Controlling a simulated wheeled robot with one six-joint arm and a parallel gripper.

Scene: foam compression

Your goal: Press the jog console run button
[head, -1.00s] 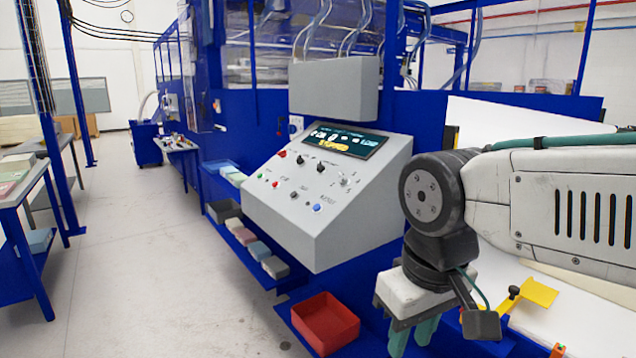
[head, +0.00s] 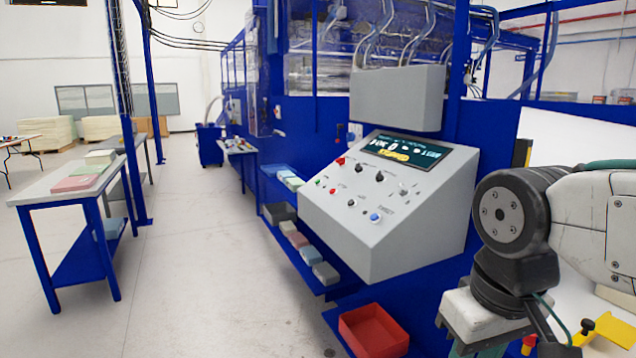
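The jog console (head: 400,225) is a grey sloped box on the blue machine frame, right of centre in the head view. Its face carries a dark lit screen (head: 407,149) and several knobs and small buttons, among them a green button (head: 318,182), red ones and a blue one (head: 375,216). Their labels are too small to read, so I cannot tell which is the run button. My gripper (head: 480,350) is at the bottom right, below and right of the console and apart from it. Its green fingers are cut off by the picture's lower edge.
A red bin (head: 374,330) stands low in front of the console. Shelves with foam blocks (head: 325,273) run along its left side. A blue-legged table (head: 75,190) stands at the left. The grey floor (head: 215,270) between is clear.

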